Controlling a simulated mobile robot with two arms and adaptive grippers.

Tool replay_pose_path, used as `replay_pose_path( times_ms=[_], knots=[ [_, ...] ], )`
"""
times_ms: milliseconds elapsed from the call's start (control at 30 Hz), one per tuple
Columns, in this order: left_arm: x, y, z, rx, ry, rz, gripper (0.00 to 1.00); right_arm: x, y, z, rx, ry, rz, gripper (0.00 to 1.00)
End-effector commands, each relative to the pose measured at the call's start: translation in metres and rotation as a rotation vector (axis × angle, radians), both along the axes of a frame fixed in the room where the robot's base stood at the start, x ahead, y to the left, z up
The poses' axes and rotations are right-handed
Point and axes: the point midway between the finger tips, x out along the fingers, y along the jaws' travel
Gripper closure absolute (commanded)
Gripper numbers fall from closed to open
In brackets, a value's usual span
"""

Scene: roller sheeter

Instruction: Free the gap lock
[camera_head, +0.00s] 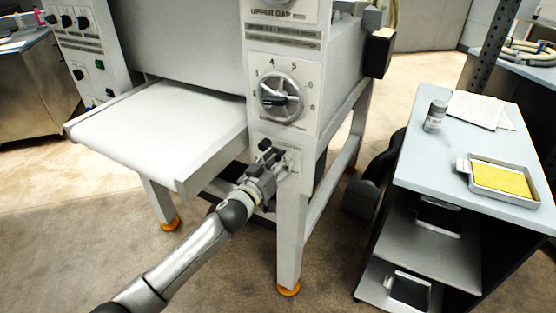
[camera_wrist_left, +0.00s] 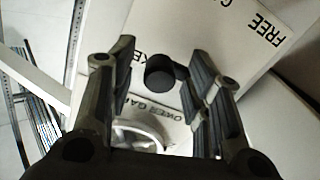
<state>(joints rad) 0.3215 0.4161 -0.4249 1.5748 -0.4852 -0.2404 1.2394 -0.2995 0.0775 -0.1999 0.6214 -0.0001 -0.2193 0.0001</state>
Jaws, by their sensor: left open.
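The gap lock is a short black knob (camera_wrist_left: 163,74) on a white panel of the sheeter, below the gap dial. In the left wrist view, the label beside it reads FREE at the right; other lettering is partly hidden. My left gripper (camera_head: 280,164) is at this panel in the head view and covers much of it. In the left wrist view the open fingers (camera_wrist_left: 163,80) stand on either side of the knob, with visible space between them and it. I cannot tell how deep the fingers reach around it. My right gripper is not in view.
The gap dial (camera_head: 281,97) is just above the gripper. The white sheeter table (camera_head: 160,125) juts out at the left, above my arm.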

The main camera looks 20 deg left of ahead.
Motion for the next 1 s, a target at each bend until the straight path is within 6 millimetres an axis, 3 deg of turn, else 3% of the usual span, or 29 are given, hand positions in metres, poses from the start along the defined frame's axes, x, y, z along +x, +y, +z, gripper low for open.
replay_pose_path(
  times_ms=[200, 567, 1000],
  knots=[
    [0.0001, -0.0002, 0.0, 0.0, 0.0, 0.0, 0.54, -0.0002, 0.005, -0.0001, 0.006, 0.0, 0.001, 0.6],
    [-0.0001, -0.0001, -0.0003, 0.0, 0.0, 0.0, 1.0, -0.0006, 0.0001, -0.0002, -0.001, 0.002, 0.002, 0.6],
    [-0.0003, 0.0, -0.0037, 0.032, -0.005, 0.001, 1.0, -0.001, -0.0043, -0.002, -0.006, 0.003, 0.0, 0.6]
  ],
)
